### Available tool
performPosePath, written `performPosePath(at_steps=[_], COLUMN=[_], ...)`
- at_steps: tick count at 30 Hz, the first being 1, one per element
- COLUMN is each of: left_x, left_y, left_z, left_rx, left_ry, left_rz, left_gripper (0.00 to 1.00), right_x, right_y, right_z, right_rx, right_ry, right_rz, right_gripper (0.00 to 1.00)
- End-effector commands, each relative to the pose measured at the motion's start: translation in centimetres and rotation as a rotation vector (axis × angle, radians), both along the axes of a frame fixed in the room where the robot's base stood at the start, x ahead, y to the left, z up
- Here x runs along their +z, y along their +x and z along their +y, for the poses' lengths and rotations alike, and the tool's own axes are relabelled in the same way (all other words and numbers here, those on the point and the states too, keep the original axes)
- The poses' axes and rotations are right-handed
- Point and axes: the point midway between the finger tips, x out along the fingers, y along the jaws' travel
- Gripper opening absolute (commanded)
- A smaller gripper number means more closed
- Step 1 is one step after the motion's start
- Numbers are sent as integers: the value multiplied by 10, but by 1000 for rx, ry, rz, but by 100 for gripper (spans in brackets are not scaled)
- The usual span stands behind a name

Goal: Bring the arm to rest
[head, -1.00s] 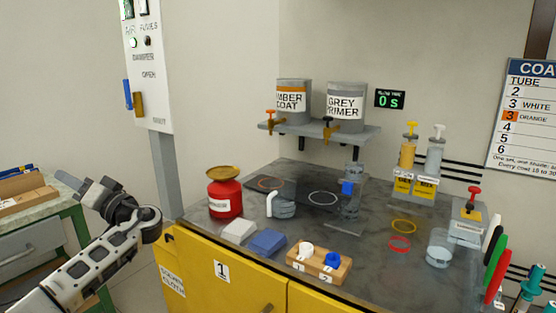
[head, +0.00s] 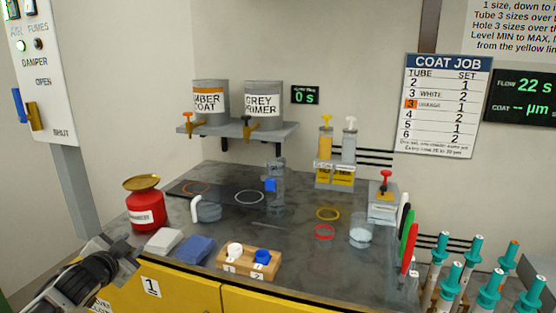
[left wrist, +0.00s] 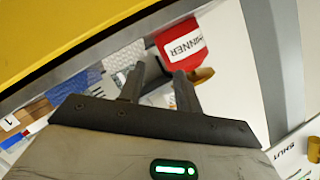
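My left gripper (head: 118,252) is low at the left in the head view, in front of the bench's front edge and below the red thinner can (head: 146,207). In the left wrist view its two fingers (left wrist: 158,92) stand apart with nothing between them. The red can (left wrist: 190,42) shows beyond the fingertips there, apart from them. My right arm and gripper are in neither view.
The dark bench top (head: 285,225) carries a white pad (head: 164,242), a blue pad (head: 195,249), a wooden block (head: 248,263) and a glass beaker (head: 361,232). Yellow cabinet doors (head: 180,292) are below. Teal-capped tools (head: 470,270) stand at right.

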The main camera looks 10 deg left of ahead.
Motion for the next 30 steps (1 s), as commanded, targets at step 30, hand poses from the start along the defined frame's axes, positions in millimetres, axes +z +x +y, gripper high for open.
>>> performPosePath(at_steps=[30], left_x=[-123], left_y=[-247], left_z=[-347], left_rx=[-184], left_ry=[-768], left_rz=[295], left_gripper=[34], right_x=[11], right_y=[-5], right_z=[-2], right_rx=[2], right_ry=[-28], right_rz=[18], right_gripper=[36])
